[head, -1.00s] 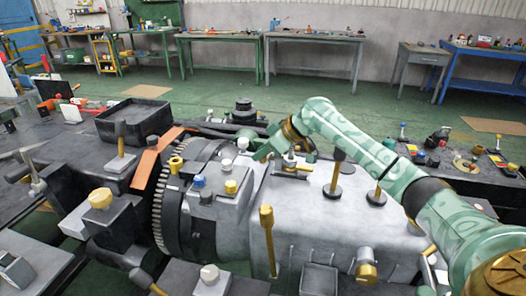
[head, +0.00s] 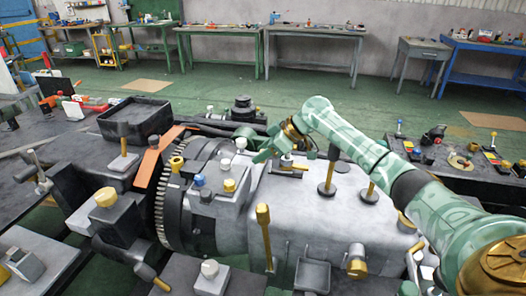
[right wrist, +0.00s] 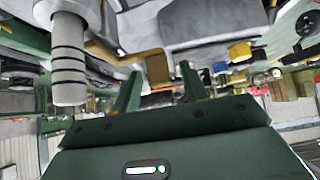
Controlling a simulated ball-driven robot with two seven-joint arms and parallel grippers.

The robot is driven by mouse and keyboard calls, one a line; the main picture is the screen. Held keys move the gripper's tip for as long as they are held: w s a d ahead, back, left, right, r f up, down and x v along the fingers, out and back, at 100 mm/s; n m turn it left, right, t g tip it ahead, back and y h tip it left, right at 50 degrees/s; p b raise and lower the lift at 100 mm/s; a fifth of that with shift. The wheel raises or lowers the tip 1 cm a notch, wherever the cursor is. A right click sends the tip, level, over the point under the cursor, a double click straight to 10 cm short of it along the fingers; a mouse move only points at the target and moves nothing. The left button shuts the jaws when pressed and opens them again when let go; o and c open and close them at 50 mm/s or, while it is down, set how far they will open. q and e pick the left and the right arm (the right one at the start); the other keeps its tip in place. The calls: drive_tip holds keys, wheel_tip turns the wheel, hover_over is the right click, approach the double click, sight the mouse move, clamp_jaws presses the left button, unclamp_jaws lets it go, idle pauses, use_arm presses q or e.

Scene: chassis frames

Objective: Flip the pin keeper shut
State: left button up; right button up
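The pin keeper is probably the small brass piece (head: 293,167) at the foot of a short upright pin (head: 287,145) on the grey housing. I cannot tell its exact position. My right gripper (head: 266,150) is low over the housing, just left of that pin. In the right wrist view its two green fingers stand apart (right wrist: 160,82), with a brass angled piece (right wrist: 152,63) showing between and beyond their tips. I cannot tell whether a finger touches it. My left gripper is not in view.
A toothed ring (head: 163,190) and an orange bracket (head: 152,160) lie left of the gripper. A black tray (head: 135,118) is at the back left.

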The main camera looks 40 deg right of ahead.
drive_tip(key=shift+r, duration=0.1)
drive_tip(key=r+p, duration=0.1)
drive_tip(key=r, duration=0.1)
drive_tip(key=r+p, duration=0.1)
drive_tip(key=r, duration=0.1)
drive_tip(key=shift+s+a+r, duration=0.1)
drive_tip(key=shift+s, duration=0.1)
use_arm(q)
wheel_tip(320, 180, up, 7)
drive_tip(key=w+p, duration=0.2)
drive_tip(key=p, duration=0.3)
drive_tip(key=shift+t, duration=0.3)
use_arm(e)
drive_tip(key=s+a+r, duration=0.7)
drive_tip(key=s+r, duration=0.1)
drive_tip(key=s, duration=0.3)
drive_tip(key=shift+s+a+r, duration=0.15)
drive_tip(key=shift+s+r, duration=0.1)
drive_tip(key=shift+r, duration=0.05)
drive_tip(key=shift+f, duration=0.1)
